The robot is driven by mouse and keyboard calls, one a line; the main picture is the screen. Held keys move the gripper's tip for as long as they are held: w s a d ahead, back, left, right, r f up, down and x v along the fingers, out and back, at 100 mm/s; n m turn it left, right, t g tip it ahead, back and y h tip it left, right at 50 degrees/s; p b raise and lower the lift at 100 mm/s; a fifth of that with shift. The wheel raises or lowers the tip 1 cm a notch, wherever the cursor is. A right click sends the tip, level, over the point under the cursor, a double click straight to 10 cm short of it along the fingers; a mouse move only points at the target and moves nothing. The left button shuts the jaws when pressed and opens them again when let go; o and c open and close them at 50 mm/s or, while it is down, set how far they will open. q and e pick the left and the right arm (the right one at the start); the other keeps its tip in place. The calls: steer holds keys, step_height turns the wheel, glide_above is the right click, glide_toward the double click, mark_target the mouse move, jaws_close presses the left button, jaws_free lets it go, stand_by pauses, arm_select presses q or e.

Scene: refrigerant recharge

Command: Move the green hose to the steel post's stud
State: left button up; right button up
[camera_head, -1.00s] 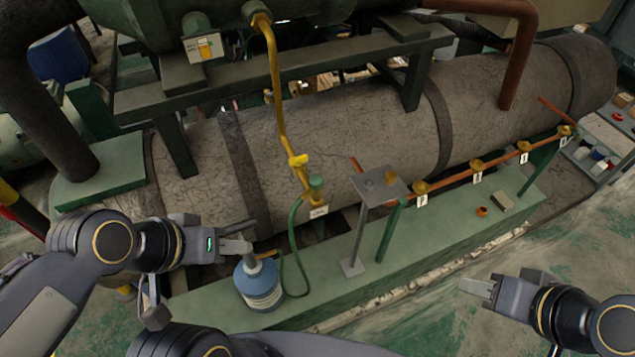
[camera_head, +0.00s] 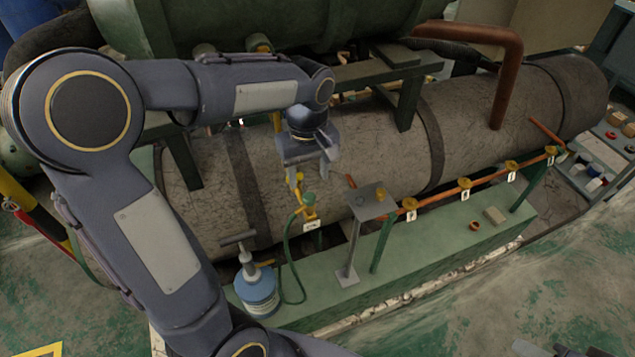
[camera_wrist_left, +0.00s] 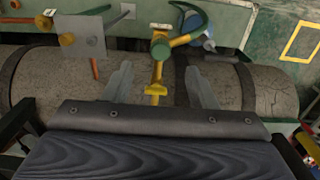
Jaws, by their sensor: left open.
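The green hose (camera_head: 286,250) loops beside the blue bottle and rises to a yellow fitting with a green cap (camera_head: 309,199). In the left wrist view the hose (camera_wrist_left: 200,14) curves near the green cap (camera_wrist_left: 160,49). My left gripper (camera_head: 308,168) is open, pointing down above the yellow valve and green cap. In the wrist view its fingers (camera_wrist_left: 160,85) stand either side of the yellow line, with nothing clearly gripped. The steel post (camera_head: 352,245) has a flat top plate carrying a yellow stud (camera_head: 380,194). My right gripper (camera_head: 525,348) is partly cut off at the bottom.
A blue bottle (camera_head: 258,291) with a T-handle stands on the green ledge (camera_head: 420,255). A copper pipe (camera_head: 440,198) with several labelled yellow valves runs right of the post. The large grey cylinder (camera_head: 360,150) lies behind.

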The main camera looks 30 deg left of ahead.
mark_target(309, 196)
arm_select(q)
step_height(309, 196, down, 8)
steer(key=b, duration=0.5)
steer(key=shift+f, duration=0.15)
steer(key=shift+r, duration=0.35)
steer(key=shift+f, duration=0.2)
steer(key=c, duration=1)
